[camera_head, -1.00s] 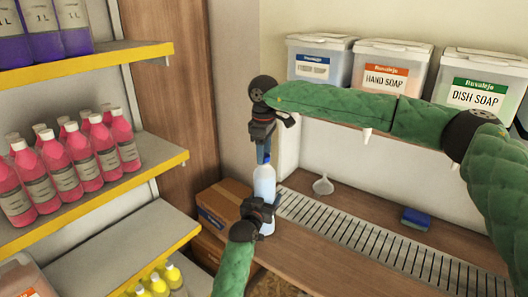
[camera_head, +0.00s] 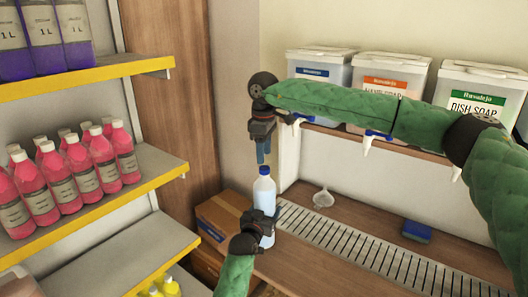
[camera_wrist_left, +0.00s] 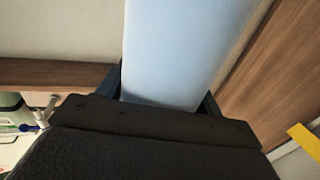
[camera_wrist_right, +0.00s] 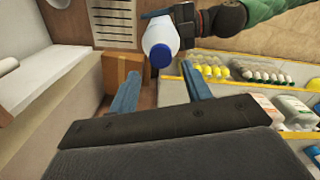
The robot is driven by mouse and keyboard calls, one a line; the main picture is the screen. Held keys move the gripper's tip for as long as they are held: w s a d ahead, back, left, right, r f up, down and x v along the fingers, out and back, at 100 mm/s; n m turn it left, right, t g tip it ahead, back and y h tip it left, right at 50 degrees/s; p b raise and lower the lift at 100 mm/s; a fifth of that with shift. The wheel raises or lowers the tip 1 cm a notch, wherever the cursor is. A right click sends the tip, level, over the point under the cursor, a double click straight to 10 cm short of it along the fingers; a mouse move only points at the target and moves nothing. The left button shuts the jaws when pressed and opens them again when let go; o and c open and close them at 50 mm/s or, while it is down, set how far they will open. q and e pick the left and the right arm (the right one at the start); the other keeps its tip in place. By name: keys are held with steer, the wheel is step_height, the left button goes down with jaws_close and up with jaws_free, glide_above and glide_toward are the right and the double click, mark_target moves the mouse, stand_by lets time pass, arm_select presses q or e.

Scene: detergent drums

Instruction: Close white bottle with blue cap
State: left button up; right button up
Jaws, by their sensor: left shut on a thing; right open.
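The white bottle (camera_head: 264,190) stands upright at the left end of the counter, with the blue cap (camera_head: 264,170) on its neck. My left gripper (camera_head: 258,222) is shut on the bottle's body; the bottle fills the space between its fingers in the left wrist view (camera_wrist_left: 180,50). My right gripper (camera_head: 262,152) is open and empty just above the cap, fingers pointing down. In the right wrist view the cap (camera_wrist_right: 160,55) shows beyond and between the two blue fingers (camera_wrist_right: 160,95), apart from them. Whether the cap is fully tight cannot be told.
A slotted drain grate (camera_head: 350,240) runs along the counter (camera_head: 300,262). A clear funnel (camera_head: 323,198) and a blue sponge (camera_head: 416,231) lie there. A cardboard box (camera_head: 222,215) stands left of the bottle. Shelves with pink bottles (camera_head: 75,172) fill the left side; soap drums (camera_head: 480,95) stand above.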

steer(key=shift+w+a+r, duration=0.15)
steer(key=shift+r, duration=0.7)
steer(key=n, duration=0.6)
steer(key=shift+r, duration=0.3)
steer(key=n, duration=0.7)
steer(key=shift+r, duration=0.2)
steer(key=n, duration=0.7)
steer(key=shift+r, duration=0.15)
steer(key=n, duration=1.4)
steer(key=shift+r, duration=0.1)
steer(key=n, duration=0.7)
steer(key=shift+d, duration=0.2)
steer(key=n, duration=1.4)
